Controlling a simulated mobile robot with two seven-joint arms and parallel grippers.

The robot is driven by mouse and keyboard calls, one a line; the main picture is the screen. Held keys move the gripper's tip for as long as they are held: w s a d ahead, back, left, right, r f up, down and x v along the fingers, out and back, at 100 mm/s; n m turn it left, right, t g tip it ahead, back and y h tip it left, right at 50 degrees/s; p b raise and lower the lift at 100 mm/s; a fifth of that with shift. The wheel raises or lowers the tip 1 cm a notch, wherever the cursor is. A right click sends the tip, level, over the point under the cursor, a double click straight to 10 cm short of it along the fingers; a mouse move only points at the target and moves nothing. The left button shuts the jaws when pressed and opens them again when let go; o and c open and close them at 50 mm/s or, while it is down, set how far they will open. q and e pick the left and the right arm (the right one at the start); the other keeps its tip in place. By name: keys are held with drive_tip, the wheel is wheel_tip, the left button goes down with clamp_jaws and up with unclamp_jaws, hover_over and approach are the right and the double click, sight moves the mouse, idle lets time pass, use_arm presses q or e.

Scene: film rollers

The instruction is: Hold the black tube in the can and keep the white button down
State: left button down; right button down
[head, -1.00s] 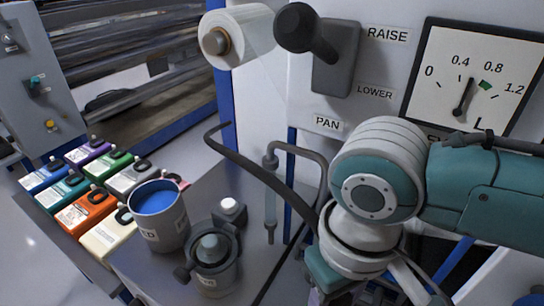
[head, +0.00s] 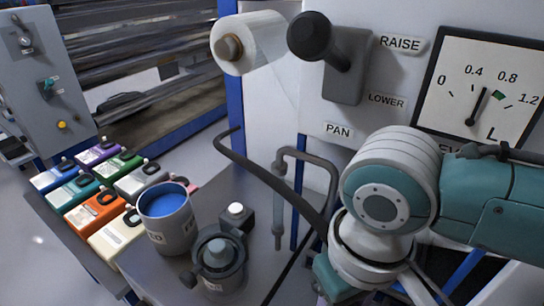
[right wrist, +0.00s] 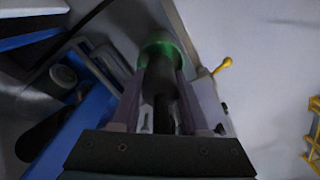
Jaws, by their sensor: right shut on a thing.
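The grey can (head: 179,239) of blue ink stands on the bench in the head view. The black tube (head: 262,172) curves above the bench, its free end up and left, apart from the can; its other end passes behind my right arm. The white button (head: 235,208) sits on a small dark box by a round pump-like unit (head: 218,262); nothing touches it. My right gripper (right wrist: 160,85) is shut on a dark cylinder (right wrist: 159,72) with a green end; I cannot tell what it is. In the head view its fingers are hidden. My left gripper is not in view.
Several coloured jugs (head: 97,208) stand left of the can. A grey bent pipe (head: 280,190) hangs behind the button. A black-knobbed lever (head: 315,38) and a dial (head: 480,85) are on the white panel. The bench (head: 140,275) is bare at its front left.

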idle(0.7)
drive_tip(key=shift+c, duration=1.6)
unclamp_jaws()
